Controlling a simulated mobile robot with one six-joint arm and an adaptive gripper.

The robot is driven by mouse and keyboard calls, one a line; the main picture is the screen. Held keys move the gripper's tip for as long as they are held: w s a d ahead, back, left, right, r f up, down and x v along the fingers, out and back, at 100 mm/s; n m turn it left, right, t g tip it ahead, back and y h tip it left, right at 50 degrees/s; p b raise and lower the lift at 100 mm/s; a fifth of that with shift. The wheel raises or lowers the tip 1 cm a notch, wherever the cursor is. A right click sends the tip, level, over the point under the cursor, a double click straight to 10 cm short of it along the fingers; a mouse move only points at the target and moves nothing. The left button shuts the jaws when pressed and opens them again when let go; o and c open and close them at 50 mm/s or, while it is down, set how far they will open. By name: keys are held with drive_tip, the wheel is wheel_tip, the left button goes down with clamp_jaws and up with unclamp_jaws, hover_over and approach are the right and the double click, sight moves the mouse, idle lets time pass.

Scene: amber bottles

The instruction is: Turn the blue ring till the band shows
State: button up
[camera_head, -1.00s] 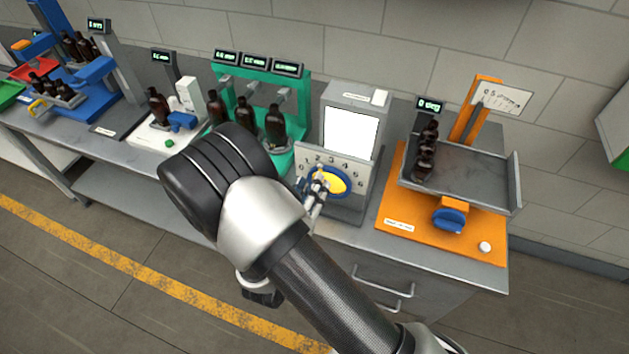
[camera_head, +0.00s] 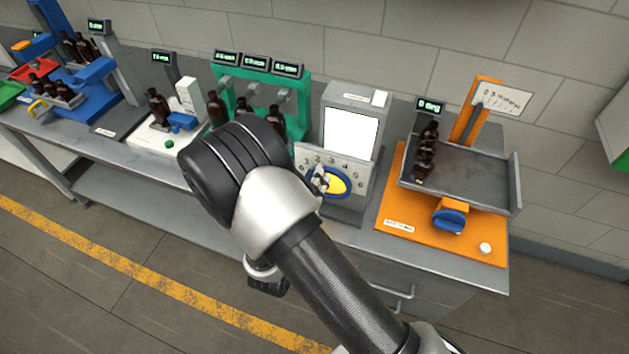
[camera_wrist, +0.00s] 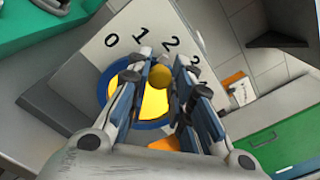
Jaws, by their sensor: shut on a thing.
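The blue ring (camera_head: 345,192) sits around a yellow disc (camera_head: 335,184) on the front of a grey box, on a panel (camera_head: 356,166) with printed numbers. In the wrist view, the ring's left edge (camera_wrist: 104,84) and the yellow disc (camera_wrist: 152,106) show behind the fingers. My gripper (camera_head: 320,179) is at the ring's left side in the head view. In the wrist view, my gripper (camera_wrist: 160,78) is shut on a small yellow knob (camera_wrist: 159,84) in front of the disc, near the numbers 1 and 2. The white screen (camera_head: 351,133) above the panel looks blank, with no band visible.
To the right, an orange stand (camera_head: 395,205) holds a grey tray (camera_head: 475,180) with dark bottles (camera_head: 427,150). A green rack (camera_head: 300,95) with bottles stands left of the box. A drawer handle (camera_head: 408,291) is below the bench's front edge.

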clamp_jaws()
drive_tip(key=m, duration=0.1)
drive_tip(key=d+m+b, duration=0.1)
drive_tip(key=m, duration=0.1)
drive_tip(key=s+d+m+b, duration=0.1)
drive_tip(key=m, duration=0.1)
drive_tip(key=shift+d+r, duration=0.15)
drive_tip(key=shift+r, duration=0.1)
drive_tip(key=o, duration=0.7)
unclamp_jaws()
